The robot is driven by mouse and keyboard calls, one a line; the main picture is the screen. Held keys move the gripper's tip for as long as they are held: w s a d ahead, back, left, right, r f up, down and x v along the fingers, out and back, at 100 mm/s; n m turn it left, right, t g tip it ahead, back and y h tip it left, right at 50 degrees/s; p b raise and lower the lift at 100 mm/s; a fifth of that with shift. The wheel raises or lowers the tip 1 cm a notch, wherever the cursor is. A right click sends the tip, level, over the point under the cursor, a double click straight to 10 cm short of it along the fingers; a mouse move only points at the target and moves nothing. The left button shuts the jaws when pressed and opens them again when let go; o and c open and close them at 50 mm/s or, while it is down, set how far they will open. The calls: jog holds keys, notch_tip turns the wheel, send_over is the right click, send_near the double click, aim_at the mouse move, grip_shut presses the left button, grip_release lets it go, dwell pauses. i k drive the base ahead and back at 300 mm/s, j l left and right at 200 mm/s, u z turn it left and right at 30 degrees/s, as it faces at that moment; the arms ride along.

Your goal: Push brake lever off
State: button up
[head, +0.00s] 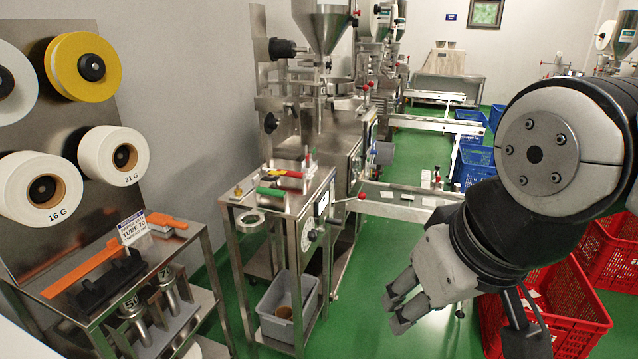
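A lever with a red ball knob (361,196) sticks out to the right from the front of the steel packing machine (322,135), beside a small panel. Another red-knobbed lever (366,87) is higher on the machine. No label shows which one is the brake lever. My gripper (402,309) hangs at the lower right, pointing down and left over the green floor. It appears nearer to me than the levers and apart from them. Its fingers are seen at an angle, so their opening is unclear. I see nothing held in them.
A steel rack with tape rolls (115,155) stands at left. A grey bin (288,305) sits under the machine's side table. Red crates (565,310) are behind my arm, and blue crates (474,165) are farther back. Green floor (385,265) is clear between machine and gripper.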

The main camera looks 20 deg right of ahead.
aim_at(362, 195)
jog(key=z, duration=0.45)
jog(key=i+j, duration=0.15)
jog(key=i, duration=0.25)
jog(key=i+j, duration=0.15)
jog(key=i, duration=0.25)
jog(key=i+j+z, duration=0.1)
jog(key=i, duration=0.35)
